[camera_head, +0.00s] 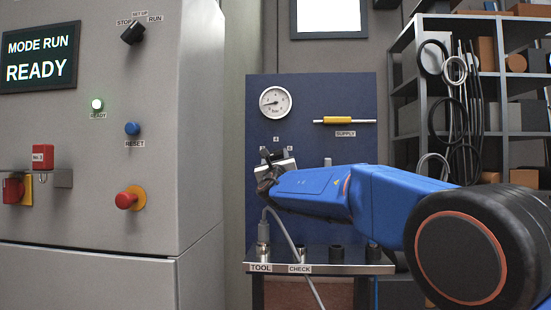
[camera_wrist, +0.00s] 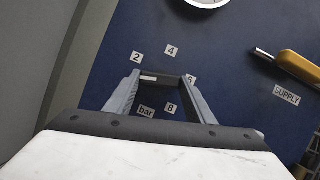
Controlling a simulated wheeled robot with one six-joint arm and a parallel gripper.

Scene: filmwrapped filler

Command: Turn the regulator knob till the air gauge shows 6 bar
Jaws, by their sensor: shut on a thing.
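The round white air gauge (camera_head: 276,102) is at the upper left of the blue panel. Its dark needle points left and slightly down, but its figures are too small to read surely. In the wrist view only the gauge's lower rim (camera_wrist: 207,3) shows. The dark regulator knob (camera_wrist: 162,84) has a white mark on its left part and sits among labels 2, 4, 6, 8 and bar. My gripper (camera_wrist: 160,79) is shut on the knob, one finger on each side.
A yellow supply handle (camera_head: 337,120) is right of the gauge. Below my arm is a shelf (camera_head: 330,268) with tool and check sockets and a grey cable. A machine cabinet (camera_head: 90,150) with buttons stands left. Racks with hanging hoses (camera_head: 455,100) are at right.

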